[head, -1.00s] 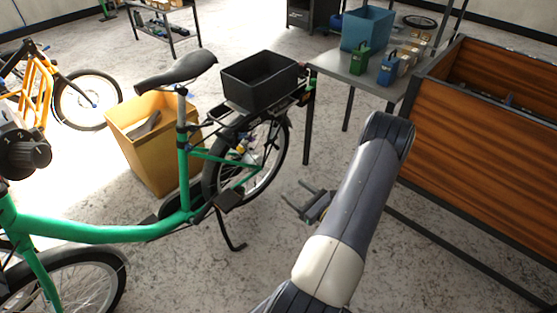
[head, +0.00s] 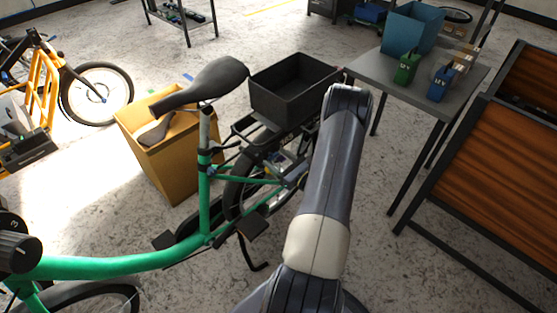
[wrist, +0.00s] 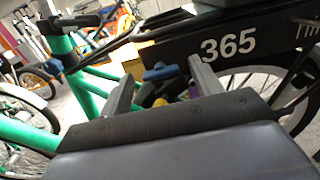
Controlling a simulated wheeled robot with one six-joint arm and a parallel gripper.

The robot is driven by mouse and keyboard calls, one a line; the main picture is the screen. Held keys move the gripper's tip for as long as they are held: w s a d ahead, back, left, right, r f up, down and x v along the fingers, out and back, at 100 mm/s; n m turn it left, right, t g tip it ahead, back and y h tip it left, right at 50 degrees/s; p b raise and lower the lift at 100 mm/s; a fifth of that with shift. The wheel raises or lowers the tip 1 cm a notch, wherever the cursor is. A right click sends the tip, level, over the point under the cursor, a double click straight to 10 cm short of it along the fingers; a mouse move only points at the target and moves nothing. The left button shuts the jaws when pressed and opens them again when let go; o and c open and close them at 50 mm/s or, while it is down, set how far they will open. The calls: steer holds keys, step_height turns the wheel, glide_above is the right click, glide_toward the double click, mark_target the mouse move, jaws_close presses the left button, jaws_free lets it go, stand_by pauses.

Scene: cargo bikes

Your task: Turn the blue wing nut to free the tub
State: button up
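The blue wing nut (wrist: 160,72) shows in the wrist view, below a black panel marked 365 (wrist: 228,46). My gripper (wrist: 161,69) is open, with one finger on each side of the wing nut in the picture. I cannot tell whether either finger touches it. The black open tub (head: 292,88) sits on the rear rack of the green bike (head: 110,264) in the head view. There, my arm hides most of my gripper and the wing nut cannot be made out.
A yellow bin (head: 180,165) stands behind the bike. A grey table (head: 390,78) with a blue bin (head: 412,28) and small green and blue boxes is at right. A wooden cargo box (head: 495,160) stands far right.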

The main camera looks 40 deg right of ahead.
steer(key=c, duration=0.9)
steer(key=shift+f+n+b, duration=0.1)
steer(key=shift+n+b, duration=0.2)
steer(key=shift+b, duration=0.15)
steer(key=n+b, duration=0.1)
steer(key=b, duration=0.1)
steer(key=n+b, duration=0.2)
steer(key=b, duration=0.1)
steer(key=shift+f, duration=0.25)
steer(key=n+b, duration=0.5)
steer(key=b, duration=0.3)
steer(key=shift+a+f+n, duration=0.1)
steer(key=shift+n, duration=0.3)
steer(key=n+b, duration=0.5)
steer(key=b, duration=0.4)
steer(key=n+b, duration=0.2)
steer(key=b, duration=0.2)
steer(key=shift+s+n, duration=0.1)
steer(key=shift+n, duration=0.3)
steer(key=shift+n+b, duration=0.3)
steer(key=shift+b, duration=0.1)
steer(key=shift+r, duration=0.3)
